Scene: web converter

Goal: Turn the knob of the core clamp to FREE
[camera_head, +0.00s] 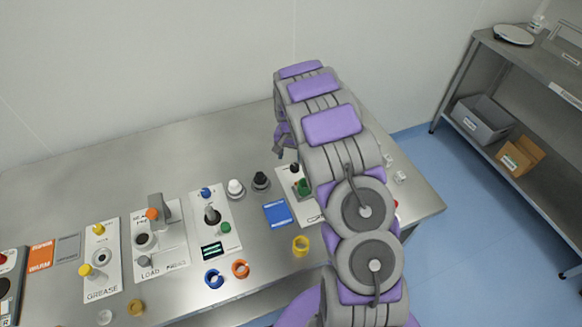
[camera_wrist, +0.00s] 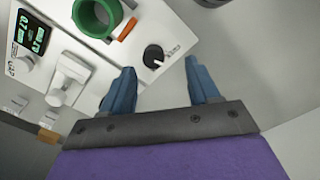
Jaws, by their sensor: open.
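A black round knob (camera_wrist: 153,57) with a white mark stands on a white panel (camera_wrist: 172,22) in the wrist view. Small lettering beside it is too small to read. In the head view the knob (camera_head: 294,168) is at the far end of the panel (camera_head: 283,207), whose lettering starts "COR" before my arm hides it. A green ring-shaped part (camera_wrist: 95,15) with an orange piece sits on the same panel. My gripper (camera_wrist: 160,84) is open and empty, its two blue fingers apart, with the knob ahead of the gap. In the head view my gripper (camera_head: 282,142) is partly hidden.
Other control panels, such as the GREASE panel (camera_head: 102,273), stand further left. A white lever-like part (camera_wrist: 70,75) is left of the knob. The table's back (camera_head: 210,140) is clear.

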